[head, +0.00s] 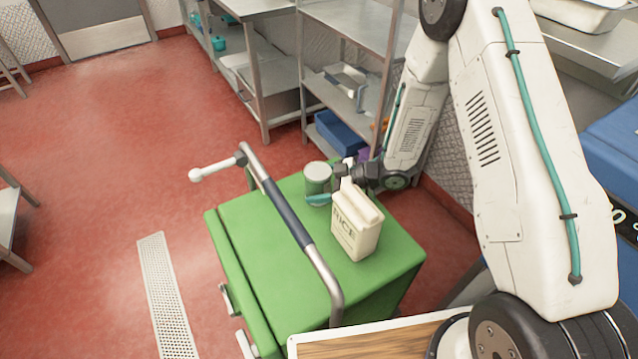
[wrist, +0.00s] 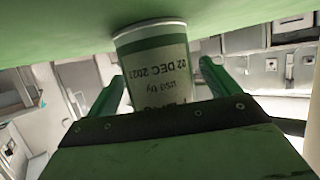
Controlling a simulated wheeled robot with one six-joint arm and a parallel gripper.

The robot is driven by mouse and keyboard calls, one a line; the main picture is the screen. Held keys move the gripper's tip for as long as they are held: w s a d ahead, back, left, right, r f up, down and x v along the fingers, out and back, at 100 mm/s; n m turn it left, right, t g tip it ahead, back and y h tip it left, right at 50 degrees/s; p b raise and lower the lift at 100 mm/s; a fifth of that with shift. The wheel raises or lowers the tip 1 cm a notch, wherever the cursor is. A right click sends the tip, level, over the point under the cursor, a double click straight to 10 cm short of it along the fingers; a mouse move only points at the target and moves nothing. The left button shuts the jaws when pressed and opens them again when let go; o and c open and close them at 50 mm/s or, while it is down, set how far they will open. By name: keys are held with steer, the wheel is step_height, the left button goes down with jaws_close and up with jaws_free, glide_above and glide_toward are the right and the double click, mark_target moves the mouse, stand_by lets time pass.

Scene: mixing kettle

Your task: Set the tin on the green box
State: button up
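The tin (head: 319,178) is a pale grey-green can standing upright on top of the green box (head: 385,268), near its far edge. In the wrist view, which is upside down, the tin (wrist: 155,72) has a dated label and its end meets the green surface (wrist: 60,25). My gripper (head: 322,190) is around the tin from the right, low over the box top. In the wrist view its two green fingers (wrist: 160,80) stand on either side of the tin, with a gap visible at the right finger.
A cream rice carton (head: 355,225) stands on the green box just in front of my gripper. A bent metal handle with a dark grip (head: 288,212) rises over the box's left side. A metal shelf (head: 350,95) stands behind. Red floor lies open to the left.

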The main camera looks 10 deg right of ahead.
steer(key=shift+r, duration=0.2)
steer(key=v, duration=1.2)
steer(key=w+d+r+m+t+h, duration=0.2)
steer(key=w+d+r+t+h, duration=0.2)
steer(key=w+r+h, duration=0.15)
steer(key=s+d+r+m+h, duration=0.25)
steer(key=d+r+h, duration=0.25)
steer(key=r, duration=0.4)
steer(key=s+d+r+m+h, duration=0.2)
steer(key=d+r+m+h, duration=0.25)
steer(key=r, duration=0.35)
steer(key=s+a+r+m+g, duration=0.2)
steer(key=s, duration=0.8)
steer(key=s+a+r+m+g+y, duration=0.1)
steer(key=s+a+r+m+g, duration=0.1)
steer(key=s, duration=0.8)
steer(key=s+a+r+m+g+y, duration=0.1)
steer(key=s+a+r+m+g, duration=0.1)
steer(key=s, duration=0.8)
steer(key=shift+s+r, duration=0.3)
steer(key=shift+r, duration=0.3)
